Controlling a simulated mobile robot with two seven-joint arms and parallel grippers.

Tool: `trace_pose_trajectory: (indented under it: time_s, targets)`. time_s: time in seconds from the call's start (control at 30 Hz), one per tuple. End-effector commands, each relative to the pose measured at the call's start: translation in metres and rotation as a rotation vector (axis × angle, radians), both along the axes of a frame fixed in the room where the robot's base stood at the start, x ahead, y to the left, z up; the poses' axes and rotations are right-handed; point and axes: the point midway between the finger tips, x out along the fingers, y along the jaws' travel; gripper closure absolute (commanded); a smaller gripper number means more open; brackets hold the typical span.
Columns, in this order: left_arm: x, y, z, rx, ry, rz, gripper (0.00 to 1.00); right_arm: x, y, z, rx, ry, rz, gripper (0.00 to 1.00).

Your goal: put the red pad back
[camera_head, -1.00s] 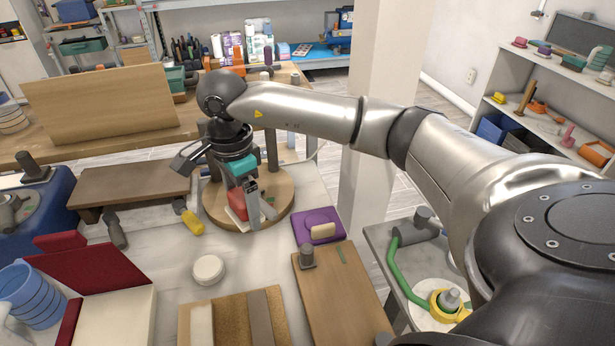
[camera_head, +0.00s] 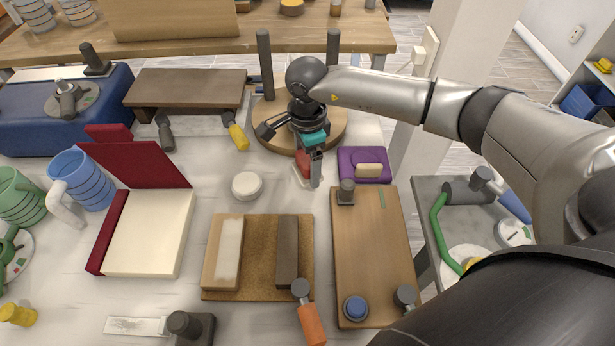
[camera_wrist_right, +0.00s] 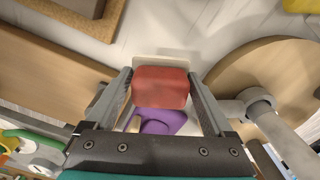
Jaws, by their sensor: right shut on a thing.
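The red pad (camera_wrist_right: 160,87) is a small rounded block with a pale plate along its far side. My right gripper (camera_wrist_right: 160,100) is shut on it, one finger on each side, in the wrist view. In the head view my right gripper (camera_head: 308,178) points down, and a small part of the red pad (camera_head: 302,166) shows beside the fingers. They are just in front of the round wooden board (camera_head: 335,125) and left of the purple pad (camera_head: 352,178), which bears a cream block. I cannot tell whether the red pad touches the table. My left gripper is not in view.
A white disc (camera_head: 247,186) lies to the left on the pale table. In front are a cork board (camera_head: 258,270) with two bars and a wooden board (camera_head: 370,240) with knobs. Two dark posts (camera_head: 264,65) stand behind my gripper. A yellow-handled tool (camera_head: 238,136) lies left.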

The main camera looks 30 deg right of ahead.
Motion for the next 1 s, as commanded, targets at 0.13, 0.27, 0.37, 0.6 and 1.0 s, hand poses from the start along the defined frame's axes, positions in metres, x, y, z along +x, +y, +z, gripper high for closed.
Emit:
trace_pose_trajectory:
  time_s: [0.13, 0.27, 0.37, 0.6, 1.0]
  targets:
    - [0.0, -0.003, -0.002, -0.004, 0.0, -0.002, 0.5, 0.0, 0.0, -0.009, -0.001, 0.0, 0.0, 0.58]
    - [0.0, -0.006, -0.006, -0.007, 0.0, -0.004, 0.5, -0.001, 0.0, -0.028, 0.0, 0.003, 0.0, 0.58]
    - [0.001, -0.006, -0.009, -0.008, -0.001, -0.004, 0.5, 0.0, 0.0, -0.043, 0.0, 0.001, -0.001, 0.58]
    - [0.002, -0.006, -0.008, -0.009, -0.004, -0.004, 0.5, 0.0, 0.0, -0.046, 0.0, -0.002, 0.0, 0.58]
    - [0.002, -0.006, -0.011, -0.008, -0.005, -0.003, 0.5, 0.0, 0.0, -0.049, -0.001, -0.001, 0.0, 0.0]
